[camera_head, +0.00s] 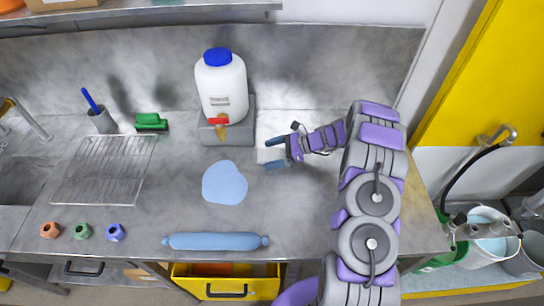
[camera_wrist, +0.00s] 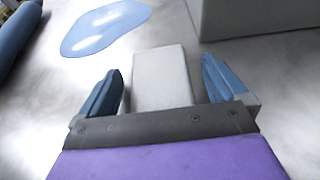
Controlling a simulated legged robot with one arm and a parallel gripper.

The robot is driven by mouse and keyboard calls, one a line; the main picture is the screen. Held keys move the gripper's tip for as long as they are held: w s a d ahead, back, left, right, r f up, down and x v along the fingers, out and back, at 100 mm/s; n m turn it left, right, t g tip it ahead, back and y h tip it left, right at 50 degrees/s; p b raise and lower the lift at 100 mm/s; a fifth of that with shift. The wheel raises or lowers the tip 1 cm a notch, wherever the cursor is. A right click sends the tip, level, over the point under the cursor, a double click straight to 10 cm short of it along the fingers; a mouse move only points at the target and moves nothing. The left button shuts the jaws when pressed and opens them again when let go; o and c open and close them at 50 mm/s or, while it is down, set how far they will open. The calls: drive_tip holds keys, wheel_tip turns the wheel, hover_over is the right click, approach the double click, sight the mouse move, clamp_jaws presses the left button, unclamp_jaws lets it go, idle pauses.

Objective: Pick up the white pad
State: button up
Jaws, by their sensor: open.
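The white pad (camera_wrist: 161,75) is a pale block lying on the steel counter in the wrist view. It also shows small in the head view (camera_head: 267,155), partly hidden by my gripper. My gripper (camera_wrist: 162,85) is open, with one blue finger on each side of the pad and visible gaps between pad and fingers. The pad's near end is hidden behind the dark gripper body. In the head view my gripper (camera_head: 272,151) reaches in from the right, low over the counter.
A grey stand (camera_head: 240,130) with a white canister (camera_head: 221,88) is close behind the pad. A blue puddle-like patch (camera_head: 224,183) lies to the left, a blue rolling pin (camera_head: 216,241) nearer the front edge. A wire rack (camera_head: 104,169) is far left.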

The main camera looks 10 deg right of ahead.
drive_tip(key=shift+c, duration=0.3)
drive_tip(key=shift+d, duration=0.2)
drive_tip(key=c, duration=0.6)
drive_tip(key=shift+a, duration=0.1)
drive_tip(key=c, duration=0.4)
drive_tip(key=shift+r, duration=0.1)
